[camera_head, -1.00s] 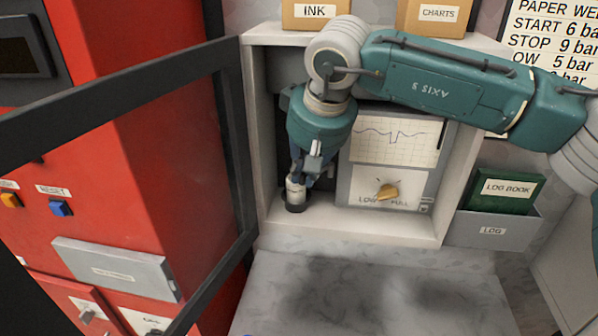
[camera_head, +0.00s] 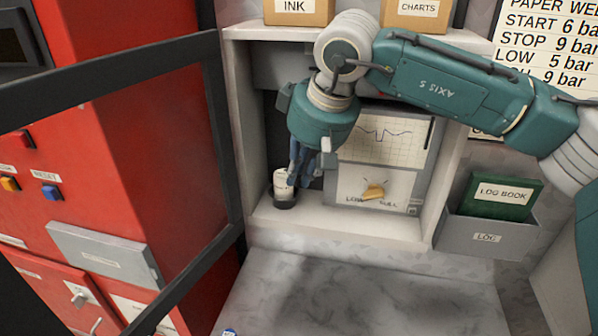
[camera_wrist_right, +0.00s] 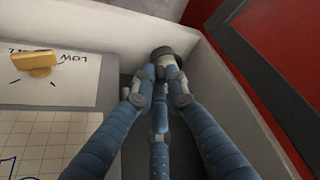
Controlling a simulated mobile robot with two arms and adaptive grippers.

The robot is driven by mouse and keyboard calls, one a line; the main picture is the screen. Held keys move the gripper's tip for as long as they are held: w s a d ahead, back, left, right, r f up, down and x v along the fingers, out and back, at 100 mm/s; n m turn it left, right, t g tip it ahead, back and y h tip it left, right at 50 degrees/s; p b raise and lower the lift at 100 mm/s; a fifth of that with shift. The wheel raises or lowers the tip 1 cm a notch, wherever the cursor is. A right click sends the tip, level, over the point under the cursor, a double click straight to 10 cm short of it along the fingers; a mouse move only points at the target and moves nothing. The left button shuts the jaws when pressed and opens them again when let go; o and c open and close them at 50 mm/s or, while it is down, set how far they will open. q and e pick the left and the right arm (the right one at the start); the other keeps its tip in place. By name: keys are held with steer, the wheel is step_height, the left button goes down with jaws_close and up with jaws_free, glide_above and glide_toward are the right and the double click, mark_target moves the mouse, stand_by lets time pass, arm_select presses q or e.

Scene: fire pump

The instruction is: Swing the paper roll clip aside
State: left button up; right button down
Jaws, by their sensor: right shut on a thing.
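My right gripper (camera_head: 297,180) reaches down into the white wall box, left of the chart recorder (camera_head: 378,160). The cylinder stands on the box floor near the left wall. The paper roll clip is not clearly seen; what the fingers hold is hidden between their tips (camera_wrist_right: 158,90). My left gripper is out of view.
The open dark-framed door (camera_head: 222,150) stands left, before the red cabinet (camera_head: 150,130). A grey log holder (camera_head: 487,236) with a green log book (camera_head: 500,195) hangs right. The floor below is clear.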

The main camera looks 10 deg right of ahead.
steer(key=c, duration=1.8)
jaws_free()
steer(key=shift+s, duration=0.1)
steer(key=shift+r, duration=0.2)
steer(key=s+d+r, duration=0.2)
steer(key=s+d, duration=0.1)
steer(key=s, duration=0.3)
steer(key=s+d+r, duration=0.2)
steer(key=s+d, duration=0.1)
steer(key=s, duration=0.3)
steer(key=shift+d, duration=0.3)
steer(key=shift+c, duration=0.5)
